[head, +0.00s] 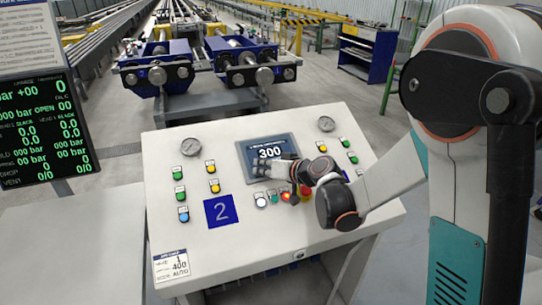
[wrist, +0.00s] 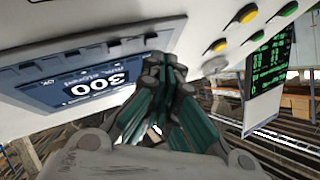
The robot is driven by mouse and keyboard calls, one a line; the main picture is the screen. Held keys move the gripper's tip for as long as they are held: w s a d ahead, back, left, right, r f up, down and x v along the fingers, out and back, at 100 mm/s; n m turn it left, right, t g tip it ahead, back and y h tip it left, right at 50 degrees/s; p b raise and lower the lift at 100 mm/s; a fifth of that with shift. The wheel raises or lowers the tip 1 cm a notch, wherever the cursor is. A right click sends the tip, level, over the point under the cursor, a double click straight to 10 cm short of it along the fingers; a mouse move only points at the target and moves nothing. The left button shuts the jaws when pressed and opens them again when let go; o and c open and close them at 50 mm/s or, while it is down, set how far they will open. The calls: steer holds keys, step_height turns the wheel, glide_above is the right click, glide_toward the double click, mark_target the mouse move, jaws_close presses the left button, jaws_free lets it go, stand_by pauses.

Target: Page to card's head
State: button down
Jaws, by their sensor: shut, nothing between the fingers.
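The console's display (head: 270,145) reads 300 in large digits; its smaller text is too small to read in the head view. It also shows, tilted, in the wrist view (wrist: 60,92). A white card (head: 171,266) at the console's lower left shows 1, 400 and AUTO. My gripper (head: 259,170) is shut and empty at the display's lower edge, covering part of it. In the wrist view the closed fingers (wrist: 163,62) are beside the display's frame; whether they touch the panel I cannot tell.
Green, yellow and blue buttons (head: 211,169) stand left of the display, with more (head: 345,142) at right. Gauges (head: 191,147) sit near the top. A dark readout screen (head: 38,130) stands left. My arm covers the console's right.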

steer(key=shift+s+r, duration=0.1)
steer(key=shift+r, duration=0.15)
step_height(320, 180, up, 6)
steer(key=s+p, duration=0.2)
steer(key=p, duration=0.1)
steer(key=shift+s+d+f, duration=0.2)
steer(key=shift+d+f, duration=0.05)
steer(key=shift+d, duration=0.15)
stand_by(0.8)
steer(key=s+d+r+m+g+h, duration=0.1)
steer(key=s+d+h, duration=0.2)
steer(key=s+d, duration=0.3)
steer(key=s+d+r+g+h, duration=0.1)
steer(key=s+d, duration=0.5)
steer(key=s, duration=0.8)
steer(key=s+d+r+m+h, duration=0.1)
steer(key=s+d+h, duration=0.4)
steer(key=s, duration=0.5)
steer(key=shift+s+d+r+m+g, duration=0.15)
steer(key=shift+d+r+m+g, duration=0.2)
steer(key=shift+d+r, duration=0.45)
